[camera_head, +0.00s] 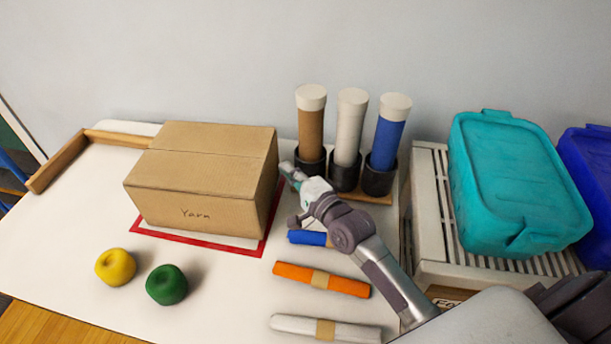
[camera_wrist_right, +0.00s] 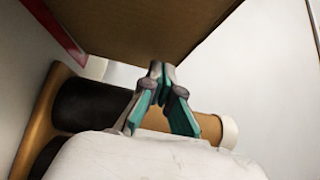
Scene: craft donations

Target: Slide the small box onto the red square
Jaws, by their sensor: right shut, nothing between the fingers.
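The brown cardboard box marked "Yarn" (camera_head: 205,175) sits upright on the table, over the red square (camera_head: 195,243). The square's red border shows along the box's front and right sides; its back and left parts are hidden. My right gripper (camera_head: 287,170) is shut and empty, close beside the box's right side near its back corner. In the right wrist view the fingertips (camera_wrist_right: 162,68) are at the lower edge of the box (camera_wrist_right: 145,28); I cannot tell whether they touch it. A strip of red border (camera_wrist_right: 58,38) shows there too. My left gripper is not in view.
Three capped tubes in dark cups (camera_head: 347,140) stand behind my right gripper. Blue, orange (camera_head: 300,275) and white rolls lie in front. Yellow (camera_head: 115,267) and green (camera_head: 167,284) balls lie front left. A wooden rail (camera_head: 58,162) edges the back left. A teal bin (camera_head: 510,185) stands right.

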